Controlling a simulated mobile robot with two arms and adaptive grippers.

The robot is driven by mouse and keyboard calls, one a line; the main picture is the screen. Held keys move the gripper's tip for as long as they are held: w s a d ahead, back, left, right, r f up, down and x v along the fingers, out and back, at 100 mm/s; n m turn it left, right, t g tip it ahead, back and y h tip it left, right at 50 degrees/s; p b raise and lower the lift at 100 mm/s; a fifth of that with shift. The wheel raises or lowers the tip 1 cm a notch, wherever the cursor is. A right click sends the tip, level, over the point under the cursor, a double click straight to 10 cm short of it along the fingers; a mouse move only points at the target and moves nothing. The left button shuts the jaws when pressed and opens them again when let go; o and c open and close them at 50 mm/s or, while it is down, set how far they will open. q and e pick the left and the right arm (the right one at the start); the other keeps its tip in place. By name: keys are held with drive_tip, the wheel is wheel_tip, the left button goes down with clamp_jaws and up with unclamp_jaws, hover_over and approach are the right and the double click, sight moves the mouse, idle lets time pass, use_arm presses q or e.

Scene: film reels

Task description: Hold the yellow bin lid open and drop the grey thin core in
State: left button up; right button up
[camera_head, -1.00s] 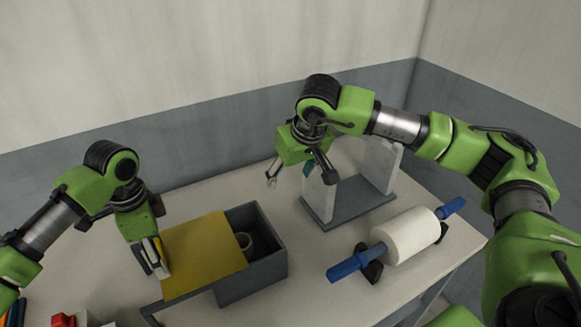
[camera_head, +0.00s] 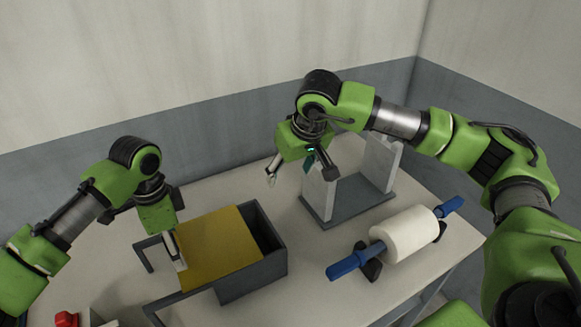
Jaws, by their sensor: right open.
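The yellow lid (camera_head: 216,250) lies over most of the dark grey bin (camera_head: 266,266), leaving a narrow dark opening at its right end. My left gripper (camera_head: 178,252) is at the lid's left edge, pointing down; whether its fingers are closed on the edge cannot be made out. My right gripper (camera_head: 299,177) is open and empty, above the table behind the bin and beside the stand. No grey thin core can be made out now; the inside of the bin is mostly hidden by the lid.
A grey stand (camera_head: 350,204) with two upright pale plates is right of the bin. A white roll (camera_head: 404,236) on a blue-handled rod rests on dark supports at front right. A red object (camera_head: 66,319) is at the lower left. The table between bin and roll is clear.

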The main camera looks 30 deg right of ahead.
sight(200, 246)
use_arm(q)
drive_tip(key=shift+w+d+r+p, duration=0.1)
drive_tip(key=shift+d+p, duration=0.2)
drive_tip(key=shift+d, duration=2.2)
drive_tip(key=o, duration=1.3)
wheel_tip(200, 246, up, 12)
drive_tip(key=shift+f, duration=0.1)
drive_tip(key=shift+f, duration=0.1)
